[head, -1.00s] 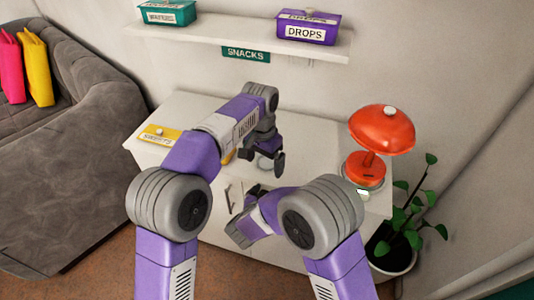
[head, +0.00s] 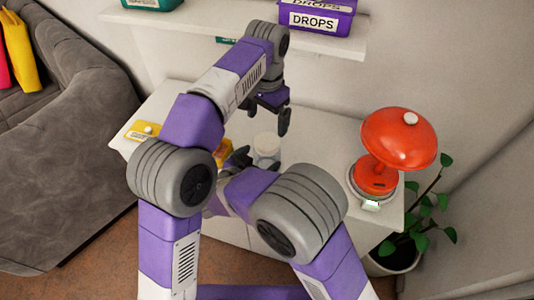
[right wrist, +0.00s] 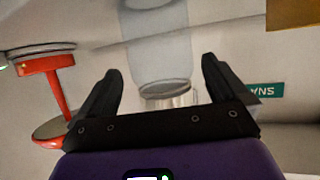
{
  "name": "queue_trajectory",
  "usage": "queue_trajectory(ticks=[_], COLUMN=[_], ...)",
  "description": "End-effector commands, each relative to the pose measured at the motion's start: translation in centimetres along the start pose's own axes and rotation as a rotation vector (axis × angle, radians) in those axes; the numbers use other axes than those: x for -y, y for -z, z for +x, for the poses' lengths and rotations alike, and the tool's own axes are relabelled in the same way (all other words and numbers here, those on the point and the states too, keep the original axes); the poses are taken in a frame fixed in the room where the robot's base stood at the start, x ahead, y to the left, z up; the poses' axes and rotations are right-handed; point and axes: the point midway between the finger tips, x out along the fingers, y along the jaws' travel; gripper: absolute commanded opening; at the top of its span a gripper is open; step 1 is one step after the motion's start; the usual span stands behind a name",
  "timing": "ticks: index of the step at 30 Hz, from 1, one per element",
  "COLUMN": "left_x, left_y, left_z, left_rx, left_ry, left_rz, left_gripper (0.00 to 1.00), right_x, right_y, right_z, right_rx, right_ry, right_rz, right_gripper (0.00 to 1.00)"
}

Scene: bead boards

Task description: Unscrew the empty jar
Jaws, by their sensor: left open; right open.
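A clear, pale jar (head: 266,144) stands on the white cabinet top in the head view, partly hidden by my right arm. In the right wrist view, which is upside down, the jar (right wrist: 158,50) looks see-through, with nothing visible inside. It lies ahead of and between the fingers of my right gripper (right wrist: 160,88), which is open with nothing visibly held. In the head view the right gripper (head: 240,156) is just left of the jar. My left gripper (head: 276,112) is open and empty, above the jar.
A red lamp (head: 400,138) stands at the cabinet's right end, and a yellow box (head: 143,131) at its left. Another yellow item (head: 223,152) is partly hidden behind my arms. A purple DROPS box (head: 316,18) sits on the wall shelf (head: 205,25) above.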

Motion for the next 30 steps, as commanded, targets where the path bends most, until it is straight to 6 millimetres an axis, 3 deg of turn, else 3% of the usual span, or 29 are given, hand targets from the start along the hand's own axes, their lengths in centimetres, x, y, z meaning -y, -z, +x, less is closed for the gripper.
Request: queue_trajectory(ticks=[3,9,20,30], left_x=[0.0,0.0,0.0,0.0], left_y=[0.0,0.0,0.0,0.0], left_z=[0.0,0.0,0.0,0.0], left_rx=[0.0,0.0,0.0,0.0], left_ry=[0.0,0.0,0.0,0.0], left_rz=[0.0,0.0,0.0,0.0], left_gripper=[0.96,0.96,0.96,0.96], right_x=[0.0,0.0,0.0,0.0], right_y=[0.0,0.0,0.0,0.0], right_z=[2.0,4.3,5.0,4.9], right_rx=[0.0,-0.001,0.0,0.0], right_ry=[-0.003,-0.001,0.001,0.001], right_rz=[0.001,0.0,0.0,0.0], right_gripper=[1.0,1.0,1.0,0.51])
